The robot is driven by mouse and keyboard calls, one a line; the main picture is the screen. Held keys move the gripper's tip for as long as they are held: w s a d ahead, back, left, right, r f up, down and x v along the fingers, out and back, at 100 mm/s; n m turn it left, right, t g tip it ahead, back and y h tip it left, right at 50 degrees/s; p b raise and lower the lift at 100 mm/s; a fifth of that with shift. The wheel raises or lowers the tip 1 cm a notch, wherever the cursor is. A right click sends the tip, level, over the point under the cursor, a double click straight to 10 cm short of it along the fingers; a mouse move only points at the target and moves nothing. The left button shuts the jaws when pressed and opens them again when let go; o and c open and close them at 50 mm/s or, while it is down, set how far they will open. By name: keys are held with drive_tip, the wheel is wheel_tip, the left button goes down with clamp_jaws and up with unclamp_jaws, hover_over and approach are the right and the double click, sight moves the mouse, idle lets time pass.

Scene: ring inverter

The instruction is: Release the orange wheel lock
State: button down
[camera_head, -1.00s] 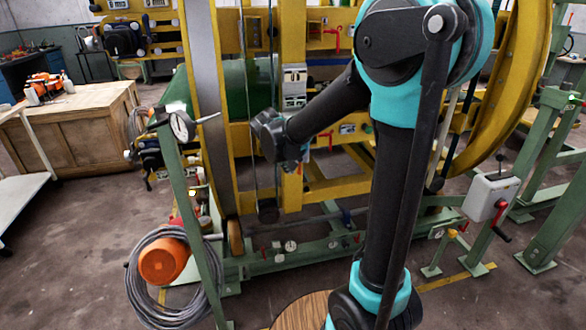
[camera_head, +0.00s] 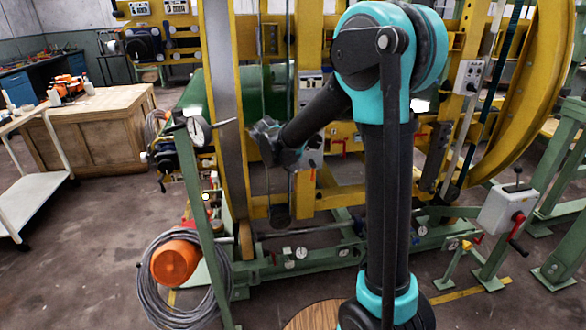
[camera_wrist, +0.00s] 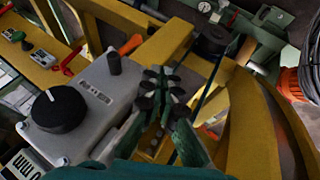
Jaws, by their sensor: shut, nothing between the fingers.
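A small orange lever-like part (camera_wrist: 132,44) shows in the wrist view, just beyond the grey control box; I cannot tell for sure that it is the wheel lock. My gripper (camera_wrist: 162,84) is shut and empty. In the picture its fingertips lie beside the right edge of the grey box (camera_wrist: 92,98), below and right of the orange part and apart from it. In the head view my arm's end reaches toward the yellow wheel frame (camera_head: 307,60); the fingertips cannot be made out, and I cannot clearly see the lock there.
The grey box carries a large black knob (camera_wrist: 58,108) and a black peg (camera_wrist: 113,62). A red lever (camera_wrist: 70,62) is at upper left. A yellow curved rim (camera_wrist: 254,115) is close on the right. A cable coil (camera_head: 150,290) and green stand (camera_head: 205,225) are at left.

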drive_tip(key=w+d+f, duration=0.4)
drive_tip(key=d+f, duration=0.1)
drive_tip(key=d, duration=0.1)
drive_tip(key=shift+w+f, duration=0.25)
drive_tip(key=shift+w, duration=0.15)
drive_tip(key=shift+f, duration=0.1)
